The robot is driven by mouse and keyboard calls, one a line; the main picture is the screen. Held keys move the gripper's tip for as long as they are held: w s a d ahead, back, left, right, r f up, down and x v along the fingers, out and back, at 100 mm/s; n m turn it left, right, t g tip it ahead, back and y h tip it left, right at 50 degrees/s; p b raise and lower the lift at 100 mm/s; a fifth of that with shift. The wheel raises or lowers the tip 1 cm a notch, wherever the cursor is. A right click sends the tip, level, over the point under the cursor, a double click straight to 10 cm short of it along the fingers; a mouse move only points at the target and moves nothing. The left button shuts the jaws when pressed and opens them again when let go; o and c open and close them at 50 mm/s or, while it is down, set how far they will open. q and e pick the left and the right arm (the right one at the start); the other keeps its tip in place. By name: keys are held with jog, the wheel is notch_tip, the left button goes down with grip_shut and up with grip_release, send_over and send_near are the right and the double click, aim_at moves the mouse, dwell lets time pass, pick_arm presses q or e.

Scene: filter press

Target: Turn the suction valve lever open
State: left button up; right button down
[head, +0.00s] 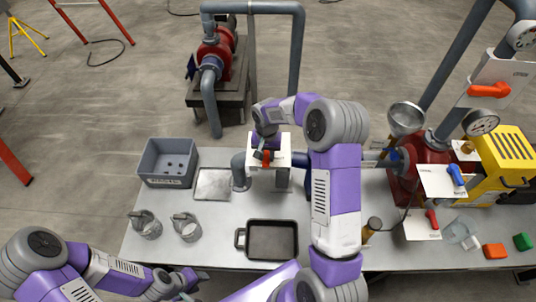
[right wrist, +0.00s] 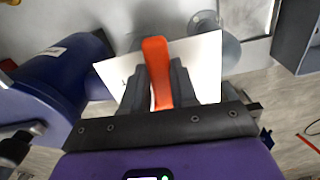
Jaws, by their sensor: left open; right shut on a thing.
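An orange valve lever (right wrist: 157,75) stands in front of a white plate (right wrist: 207,60) in the right wrist view. In the head view the lever (head: 266,155) is a small patch at the white valve block (head: 283,141) on the bench. My right gripper (head: 262,152) reaches down over the block. Its two dark fingers are shut on the lever, one on each side, as the right wrist view shows (right wrist: 158,82). I cannot read any label that names this valve. My left gripper (head: 192,283) is open, low at the front edge of the bench, away from the valve.
The grey bench (head: 210,253) holds a grey bin (head: 168,182), a dark tray (head: 271,258) and two clear jugs. At right are a red pump (head: 424,160), a blue lever (head: 456,174), a red lever (head: 432,219) and another orange lever (head: 488,90).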

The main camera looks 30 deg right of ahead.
jog(key=w+m, duration=0.2)
jog(key=m, duration=0.2)
jog(key=w+a+m+p, duration=0.1)
jog(key=w+m, duration=0.1)
jog(key=m, duration=0.2)
jog(key=w+a+m+p, duration=0.1)
jog(key=w+m, duration=0.1)
jog(key=m, duration=0.3)
jog(key=shift+w+a+r, duration=0.1)
jog(key=shift+w+a, duration=0.05)
jog(key=shift+a, duration=0.05)
jog(key=shift+w+d+m+p, duration=0.2)
jog(key=shift+w+m+p, duration=0.25)
jog(key=shift+m, duration=0.6)
jog(key=shift+w+d+m+p, duration=0.25)
jog(key=shift+w+m, duration=0.25)
jog(key=shift+m, duration=0.55)
jog(key=c, duration=0.9)
grip_release()
